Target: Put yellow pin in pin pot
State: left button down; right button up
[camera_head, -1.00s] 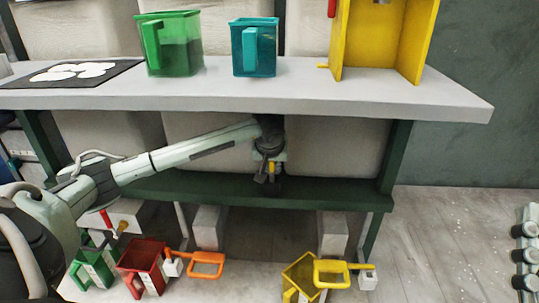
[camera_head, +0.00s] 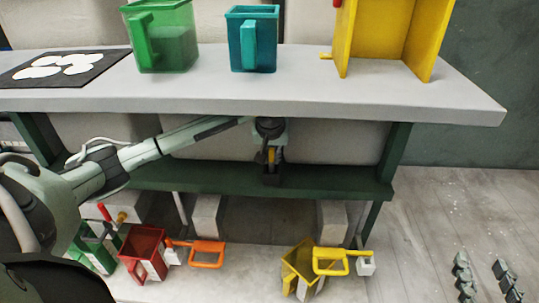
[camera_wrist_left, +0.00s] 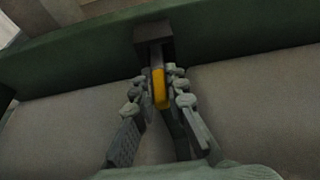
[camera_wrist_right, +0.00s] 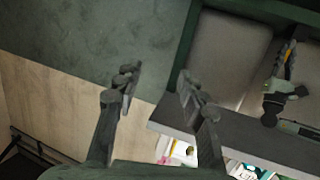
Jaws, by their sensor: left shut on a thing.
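My left gripper (camera_head: 271,151) is shut on the yellow pin (camera_wrist_left: 160,88) under the table. The pin's yellow part shows between the fingers, with a grey shaft beyond it. A small dark box (camera_wrist_left: 153,34), likely the pin pot, is at the green beam; it also shows just below the gripper in the head view (camera_head: 271,175). The shaft overlaps the box in the left wrist view; I cannot tell whether its tip is inside. My right gripper (camera_head: 483,266) is open and empty at the lower right, over the floor; its parted fingers also show in the right wrist view (camera_wrist_right: 157,80).
A white tabletop (camera_head: 330,92) is above the left arm and a green beam (camera_head: 335,187) runs below. A green jug (camera_head: 170,45), a teal jug (camera_head: 262,45) and a yellow stand (camera_head: 378,35) are on top. Red (camera_head: 145,258) and yellow (camera_head: 296,272) containers stand below.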

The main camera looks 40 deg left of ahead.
jog(key=shift+r, duration=0.1)
pick_arm(q)
jog(key=shift+f+b, duration=0.3)
jog(key=shift+f, duration=0.25)
pick_arm(e)
jog(key=shift+a+r+t+y, duration=0.25)
jog(key=shift+a+r+t, duration=0.1)
jog(key=shift+r, duration=0.35)
jog(key=shift+a+r+t+y, duration=0.2)
jog(key=shift+a+r+t, duration=0.15)
jog(key=shift+r, duration=0.4)
jog(key=shift+a+r+t+y, duration=0.3)
jog(key=shift+a+r, duration=0.1)
jog(key=shift+r, duration=0.3)
pick_arm(q)
jog(key=c, duration=1.6)
grip_release()
jog(key=shift+c, duration=0.2)
jog(key=shift+o, duration=0.4)
pick_arm(e)
jog(key=shift+f, duration=0.1)
jog(key=shift+d, duration=0.1)
